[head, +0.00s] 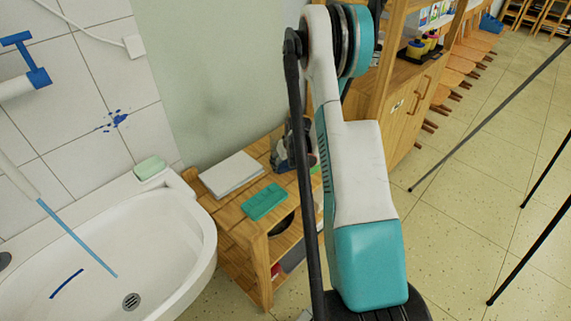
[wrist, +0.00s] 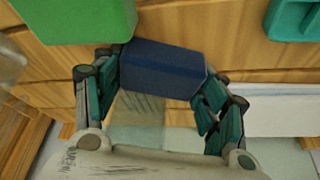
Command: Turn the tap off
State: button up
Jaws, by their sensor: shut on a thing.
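In the head view a white spout (head: 16,178) reaches over the white sink (head: 205,238). A thin light-blue line (head: 78,238), which looks like running water, slants from its tip towards the drain. A blue lever-like fitting (head: 36,74) sits on a white pipe at the upper left; I cannot tell whether it is the tap handle. My gripper (wrist: 160,74) is shut on a dark blue block (wrist: 163,68) in the wrist view. In the head view my arm partly hides the gripper, above the wooden shelf unit, right of the sink and apart from the tap.
The wooden shelf unit (head: 228,212) carries white paper (head: 231,174) and a green tray-like item (head: 264,201). A green soap-like bar (head: 150,167) lies on the sink's rim. A wooden cabinet (head: 410,112) stands behind my arm. Open floor (head: 470,190) lies to the right.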

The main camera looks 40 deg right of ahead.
jog(key=o, duration=0.6)
jog(key=shift+f, duration=0.1)
jog(key=shift+c, duration=0.2)
jog(key=o, duration=0.4)
